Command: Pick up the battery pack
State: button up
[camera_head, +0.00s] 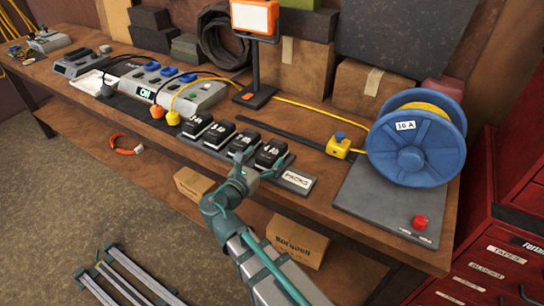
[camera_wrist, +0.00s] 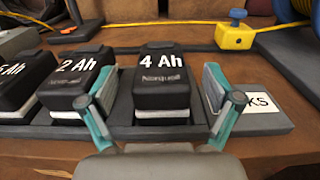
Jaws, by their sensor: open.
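Several black battery packs stand in a row on a grey tray marked PACKS (camera_head: 297,180) on the workbench. The rightmost, the 4 Ah pack (camera_head: 271,152), is upright in its place; it fills the middle of the wrist view (camera_wrist: 161,85). The 2 Ah pack (camera_wrist: 80,82) stands to its left, and another pack (camera_wrist: 22,80) is at the left edge. My gripper (camera_head: 259,160) is open and empty in front of the 4 Ah pack. In the wrist view its teal-edged fingers flank that pack with gaps, the left one over the space beside the 2 Ah pack.
A blue cable reel (camera_head: 415,145) stands on a plate at the right. A yellow box with a blue knob (camera_head: 339,146) sits behind the tray. Grey charger units (camera_head: 165,85) with cables are at the left, and a work lamp (camera_head: 255,50) stands behind.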

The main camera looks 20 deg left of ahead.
aim_at(272, 149)
jog(key=x, duration=0.4)
jog(key=shift+w, duration=0.1)
jog(key=shift+f, duration=0.1)
jog(key=c, duration=1.5)
jog(key=shift+c, duration=0.2)
